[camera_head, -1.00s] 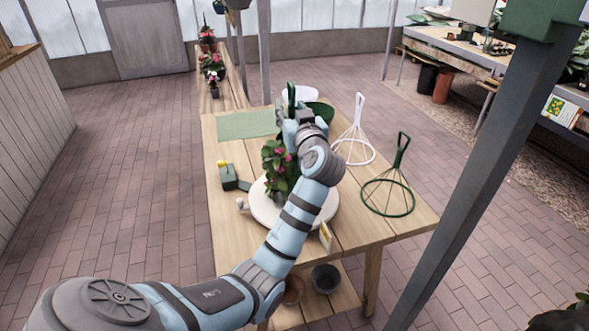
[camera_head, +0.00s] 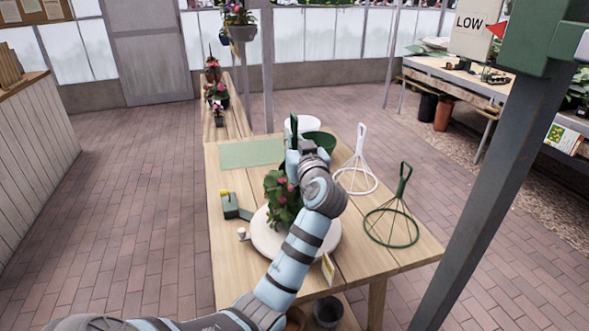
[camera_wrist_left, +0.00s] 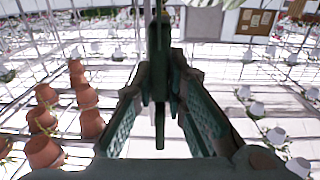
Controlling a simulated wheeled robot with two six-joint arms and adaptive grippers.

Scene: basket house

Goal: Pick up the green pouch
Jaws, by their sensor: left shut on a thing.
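My left gripper (camera_head: 292,160) is over the far part of the wooden table, beyond the potted plant. It is shut on a narrow dark green thing (camera_head: 293,130), which looks like the green pouch seen edge-on and stands upright above the fingers. In the left wrist view the fingers (camera_wrist_left: 158,105) close on both sides of this dark upright pouch (camera_wrist_left: 158,55). My wrist hides its lower part, and I cannot tell whether it touches the table. My right gripper is out of view.
A grey post (camera_head: 485,185) stands right.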

